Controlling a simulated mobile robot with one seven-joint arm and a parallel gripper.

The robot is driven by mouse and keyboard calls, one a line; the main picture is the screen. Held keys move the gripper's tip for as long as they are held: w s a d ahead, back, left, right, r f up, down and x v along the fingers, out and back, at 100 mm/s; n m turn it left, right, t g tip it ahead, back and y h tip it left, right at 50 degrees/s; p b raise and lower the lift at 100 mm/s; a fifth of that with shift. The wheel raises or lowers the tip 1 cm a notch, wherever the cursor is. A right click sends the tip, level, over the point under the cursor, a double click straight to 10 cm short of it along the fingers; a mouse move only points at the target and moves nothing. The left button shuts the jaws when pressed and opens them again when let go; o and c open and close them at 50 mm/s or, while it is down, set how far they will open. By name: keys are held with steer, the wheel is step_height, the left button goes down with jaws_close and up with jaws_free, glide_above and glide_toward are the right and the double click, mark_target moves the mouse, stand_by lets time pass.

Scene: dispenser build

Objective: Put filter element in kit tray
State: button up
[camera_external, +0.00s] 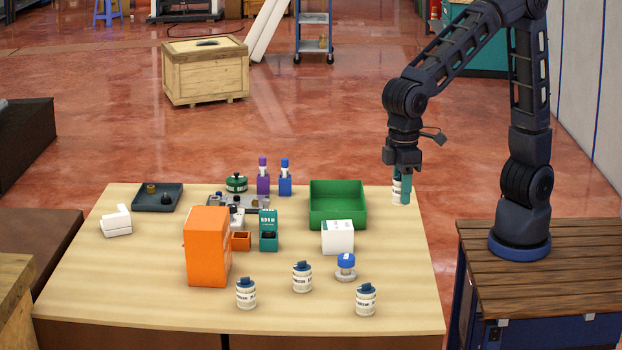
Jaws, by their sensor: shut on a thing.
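My gripper (402,187) is at the right back edge of the table, right of the green tray, pointing down. It is shut on a white banded cylinder, which looks like a filter element (396,189); a teal finger partly hides it. I cannot tell whether its bottom touches the table. Three similar white cylinders with dark blue caps stand upright at the table's front: one left (246,293), one middle (302,277), one right (366,300). An open green tray (337,219) stands at the back right and a dark shallow tray (150,204) at the back left. Neither is visibly labelled as the kit tray.
A white box (338,238) and a blue-topped part (346,265) stand in front of the green tray. The right front of the table has free room.

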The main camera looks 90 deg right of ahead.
steer(key=shift+r, duration=0.4)
steer(key=shift+w+d, duration=0.2)
steer(key=w+d+m, duration=0.2)
steer(key=w+d, duration=0.3)
steer(key=d, duration=0.3)
steer(key=w+d+m, duration=0.1)
steer(key=w+d, duration=0.4)
steer(key=d, duration=0.3)
steer(key=m, duration=0.3)
glide_above(337, 204)
steer(key=a, duration=0.5)
step_height(337, 204, down, 19)
steer(key=shift+f, duration=0.15)
steer(key=shift+f, duration=0.15)
steer(key=o, duration=1)
